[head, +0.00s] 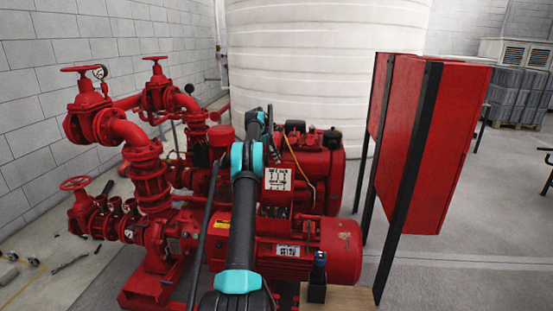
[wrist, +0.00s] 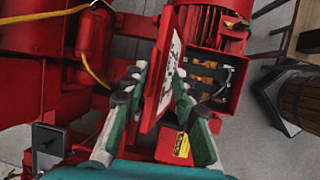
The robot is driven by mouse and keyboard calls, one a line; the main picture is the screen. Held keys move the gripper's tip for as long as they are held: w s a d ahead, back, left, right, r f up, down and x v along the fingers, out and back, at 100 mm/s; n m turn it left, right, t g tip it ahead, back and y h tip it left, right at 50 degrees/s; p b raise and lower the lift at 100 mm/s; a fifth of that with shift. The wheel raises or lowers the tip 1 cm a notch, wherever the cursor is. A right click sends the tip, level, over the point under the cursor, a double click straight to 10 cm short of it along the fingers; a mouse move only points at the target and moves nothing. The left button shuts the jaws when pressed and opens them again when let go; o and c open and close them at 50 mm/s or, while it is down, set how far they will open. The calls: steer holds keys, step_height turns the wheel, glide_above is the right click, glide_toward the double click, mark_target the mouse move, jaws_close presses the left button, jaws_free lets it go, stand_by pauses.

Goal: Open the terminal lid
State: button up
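The terminal lid (wrist: 168,72) is a red plate with a white label on one face. It stands raised on edge beside the open terminal box (wrist: 207,78), whose terminals and orange parts show to its right in the wrist view. My gripper (wrist: 160,84) has one finger on each side of the lid, and the lid fills the gap between the fingertips. In the head view the labelled lid (head: 278,179) stands above the red motor, with the terminals (head: 275,212) exposed below it. My arm hides part of the fingers there.
Red pipes and valves (head: 150,175) stand at the left. A red cabinet (head: 435,145) on black legs stands at the right. A yellow cable (wrist: 92,62) runs near the lid. A dark bottle-like object (head: 318,270) stands by the motor. Open floor lies at the right.

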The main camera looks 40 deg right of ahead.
steer(key=v, duration=0.7)
steer(key=shift+r, duration=0.2)
steer(key=shift+w+a, duration=0.1)
steer(key=shift+c, duration=0.2)
